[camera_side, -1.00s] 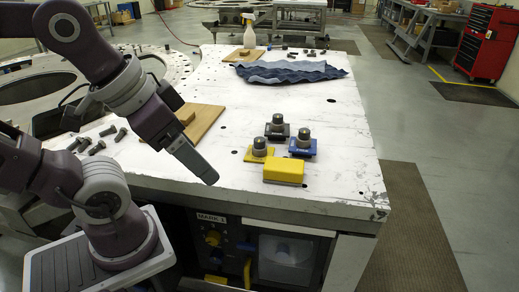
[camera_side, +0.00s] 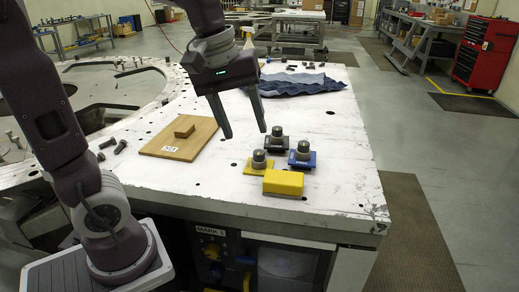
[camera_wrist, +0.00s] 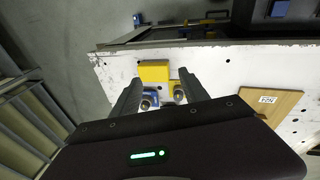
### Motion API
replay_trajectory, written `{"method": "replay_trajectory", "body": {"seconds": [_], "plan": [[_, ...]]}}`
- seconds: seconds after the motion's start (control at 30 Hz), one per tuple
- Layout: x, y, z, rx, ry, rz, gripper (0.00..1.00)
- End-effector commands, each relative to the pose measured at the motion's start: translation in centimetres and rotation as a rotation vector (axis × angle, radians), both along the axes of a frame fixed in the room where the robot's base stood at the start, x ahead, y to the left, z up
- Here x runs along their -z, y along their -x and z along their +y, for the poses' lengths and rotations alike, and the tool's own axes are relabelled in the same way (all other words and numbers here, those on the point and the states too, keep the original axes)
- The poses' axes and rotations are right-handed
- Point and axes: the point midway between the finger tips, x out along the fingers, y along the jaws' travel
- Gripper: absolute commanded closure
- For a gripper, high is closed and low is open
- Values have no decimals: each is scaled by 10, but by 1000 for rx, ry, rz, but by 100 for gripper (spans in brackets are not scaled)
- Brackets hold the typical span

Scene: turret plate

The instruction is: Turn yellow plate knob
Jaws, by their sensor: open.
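In the side view, the yellow plate (camera_side: 249,167) lies on the white table with a grey round knob (camera_side: 259,159) standing upright on it. My gripper (camera_side: 246,134) is open and empty, pointing down above and slightly left of this knob, apart from it. In the wrist view, the yellow plate (camera_wrist: 176,84) and its knob (camera_wrist: 178,95) show near the right finger of my gripper (camera_wrist: 159,77). The blue plate's knob (camera_wrist: 146,104) shows near the left finger.
A black plate knob (camera_side: 277,132) and a blue plate knob (camera_side: 303,147) stand close behind and to the right. A yellow block (camera_side: 283,183) lies in front. A wooden board (camera_side: 181,137), bolts (camera_side: 119,147) and a blue cloth (camera_side: 300,82) are farther off. The table's right side is clear.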

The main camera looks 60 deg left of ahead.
Motion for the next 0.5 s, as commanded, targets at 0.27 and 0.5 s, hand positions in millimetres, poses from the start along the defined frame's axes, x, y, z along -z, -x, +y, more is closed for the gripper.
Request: {"method": "replay_trajectory", "body": {"seconds": [0.27, 0.5], "plan": [[75, -108, 102, -837, 65, 256, 48], [108, -119, 119, -980, 50, 289, 48]]}}
